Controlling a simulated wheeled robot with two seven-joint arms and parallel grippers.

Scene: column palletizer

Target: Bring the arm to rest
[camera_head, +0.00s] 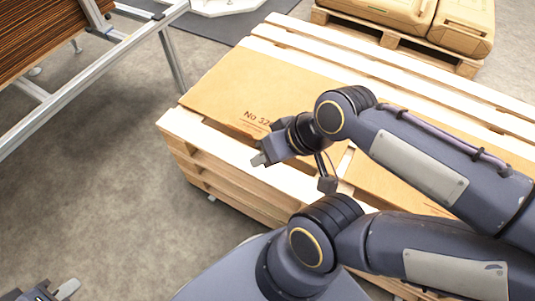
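My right arm comes in from the right, bent over the wooden pallet stack (213,139). Its gripper (261,157) is above the near side of the stack, beside a flat cardboard sheet or box (240,88) printed "No 32". No object shows in this gripper, but its finger gap is not clear. My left gripper (62,290) shows only in part at the bottom left corner, low over the grey floor. Its opening cannot be made out, and most of the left arm is out of view.
A metal-framed rack or conveyor (95,72) with brown slats stands at the upper left. A second pallet (400,40) with tan cases (462,24) is at the top right. A dark mat (232,32) lies at the top. Bare floor (110,170) is free at the left.

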